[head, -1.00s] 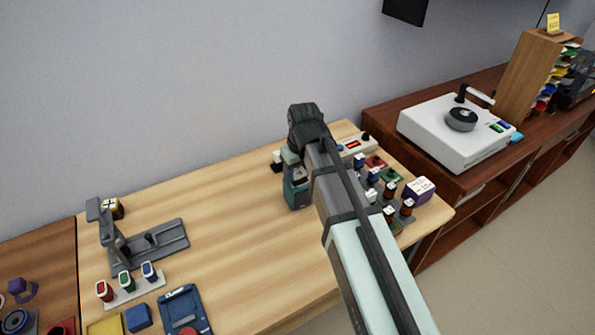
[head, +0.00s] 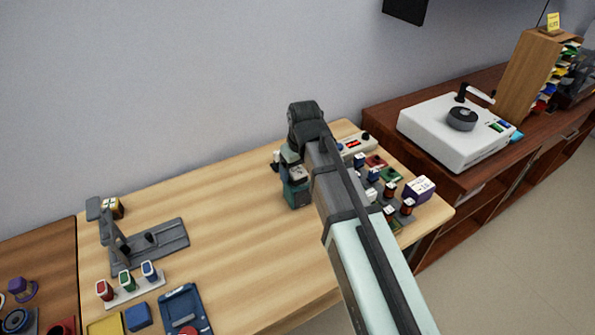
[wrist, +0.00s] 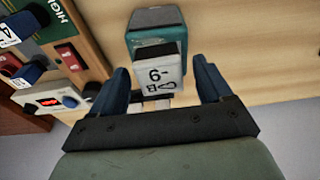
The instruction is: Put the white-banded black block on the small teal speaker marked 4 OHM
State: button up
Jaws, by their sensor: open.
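A small teal speaker (head: 297,195) stands on the pale wooden table below the end of my arm. It also shows in the wrist view (wrist: 152,22), with a dark grey face; no 4 OHM mark is legible. A block with a white marked band (wrist: 160,76) and a dark edge lies between my jaws and overlaps the speaker's near end. It appears to rest on the speaker, though the contact is hidden. My gripper (wrist: 165,72) is open, one dark blue finger on each side of the block. In the head view my arm partly hides this spot.
A board with several small parts (head: 385,190) and a panel with a red display (head: 357,144) stand to the right. A grey stand (head: 150,247) and three coloured pieces on a strip (head: 128,284) are at left. The table's middle is clear.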

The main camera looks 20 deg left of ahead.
aim_at(301, 175)
notch_tip(301, 175, up, 12)
jog(key=s+d, duration=0.1)
jog(key=shift+s+d+f, duration=0.15)
jog(key=shift+f, duration=0.05)
dwell(0.3)
